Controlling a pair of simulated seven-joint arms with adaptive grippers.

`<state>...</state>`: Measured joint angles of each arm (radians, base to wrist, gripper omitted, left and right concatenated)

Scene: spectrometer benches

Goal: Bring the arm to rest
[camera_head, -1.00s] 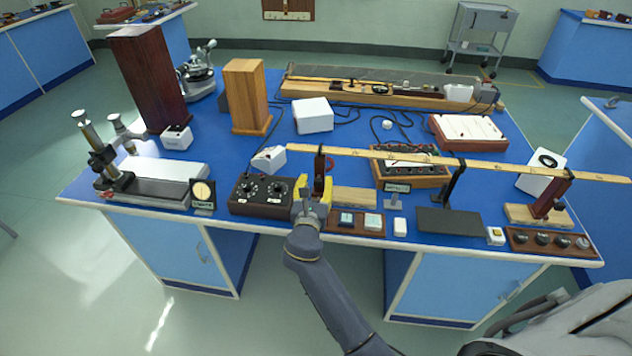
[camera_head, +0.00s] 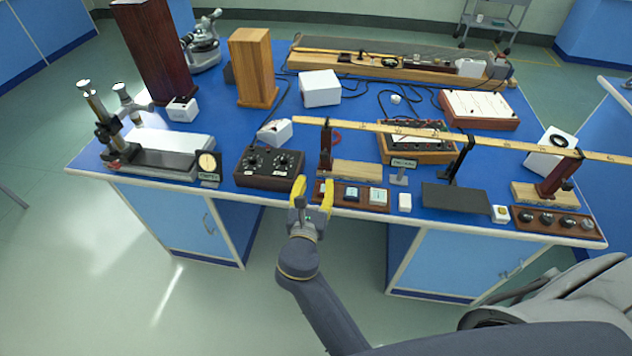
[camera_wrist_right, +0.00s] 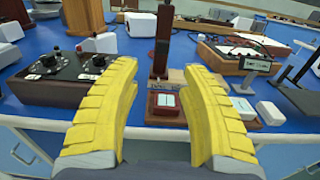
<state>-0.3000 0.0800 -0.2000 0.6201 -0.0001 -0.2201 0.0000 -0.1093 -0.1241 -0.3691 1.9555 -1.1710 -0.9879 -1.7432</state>
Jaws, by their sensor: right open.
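My right gripper (camera_head: 313,194) is open and empty at the front edge of the blue bench (camera_head: 225,135). Its yellow fingers also show in the right wrist view (camera_wrist_right: 160,110), spread apart with nothing between them. In the head view the fingers are just right of the black two-dial box (camera_head: 269,168) and in front of the dark red upright (camera_head: 326,148) under the long wooden rule (camera_head: 400,129). I cannot tell whether a fingertip touches anything. My left gripper is not in view.
A switch board with white squares (camera_head: 352,196) lies close to the right of the fingers. A microscope-like instrument (camera_head: 110,125) stands at the left. A dark wooden block (camera_head: 152,50) and a lighter one (camera_head: 254,68) stand behind. Open floor lies in front of the bench.

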